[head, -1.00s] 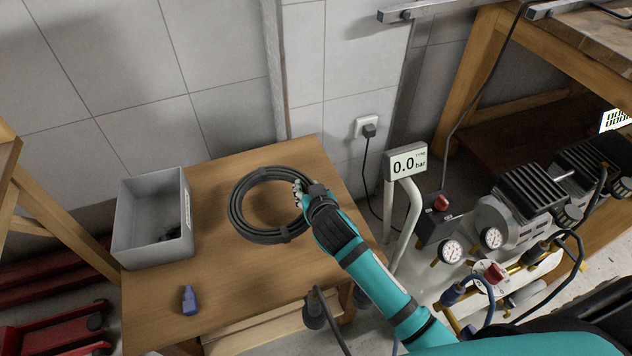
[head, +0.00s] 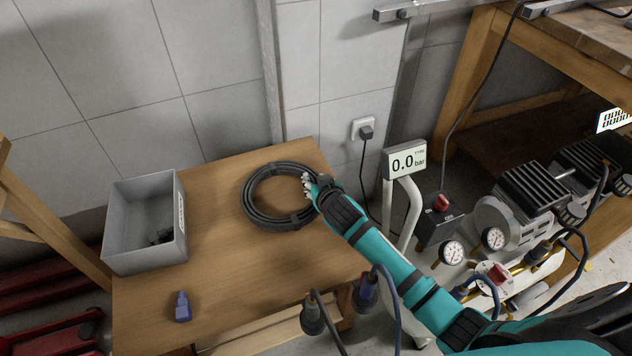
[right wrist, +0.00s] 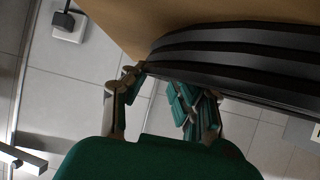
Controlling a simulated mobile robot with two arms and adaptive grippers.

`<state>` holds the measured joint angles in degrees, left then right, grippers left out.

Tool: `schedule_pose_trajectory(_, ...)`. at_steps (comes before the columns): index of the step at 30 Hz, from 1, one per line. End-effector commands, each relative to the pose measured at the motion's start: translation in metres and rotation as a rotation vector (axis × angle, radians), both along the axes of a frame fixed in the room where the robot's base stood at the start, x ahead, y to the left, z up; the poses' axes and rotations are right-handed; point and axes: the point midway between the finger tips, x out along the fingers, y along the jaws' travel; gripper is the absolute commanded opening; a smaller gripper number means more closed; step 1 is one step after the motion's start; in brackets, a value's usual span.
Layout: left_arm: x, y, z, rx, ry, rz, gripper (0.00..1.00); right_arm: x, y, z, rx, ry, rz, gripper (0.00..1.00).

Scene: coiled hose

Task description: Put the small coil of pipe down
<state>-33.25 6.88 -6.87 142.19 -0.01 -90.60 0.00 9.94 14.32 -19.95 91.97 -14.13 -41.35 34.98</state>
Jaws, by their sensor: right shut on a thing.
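The small coil of pipe (head: 262,216) is black, in several loops held by bands, and shows over the right back part of the wooden table (head: 225,270). My right gripper (head: 308,186) is shut on the right side of the coil. In the right wrist view the coil (right wrist: 235,55) runs across the top, with the gripper's fingers (right wrist: 165,90) at its lower edge. I cannot tell for sure whether the coil touches the tabletop. My left gripper is not in view.
A grey open bin (head: 146,262) with small dark parts stands at the table's left. A small blue bottle-like item (head: 182,308) lies near the front left. A compressor (head: 510,225) and a pressure display (head: 405,162) stand right of the table. The table's middle is clear.

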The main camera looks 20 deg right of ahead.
Motion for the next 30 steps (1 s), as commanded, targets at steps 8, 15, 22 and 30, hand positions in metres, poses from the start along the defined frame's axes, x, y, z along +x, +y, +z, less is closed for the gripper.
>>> schedule_pose_trajectory(8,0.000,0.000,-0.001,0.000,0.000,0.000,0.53,0.000,0.000,-0.002,0.000,0.000,0.000,0.46)
schedule_pose_trajectory(15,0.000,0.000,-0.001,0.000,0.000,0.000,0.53,0.000,0.000,-0.002,0.000,0.000,0.000,0.49)
schedule_pose_trajectory(22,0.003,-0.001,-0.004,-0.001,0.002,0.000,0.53,-0.013,0.001,0.008,0.002,0.001,0.001,0.49)
schedule_pose_trajectory(30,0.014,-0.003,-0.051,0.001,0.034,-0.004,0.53,-0.059,0.003,0.034,0.002,0.001,0.001,0.49)
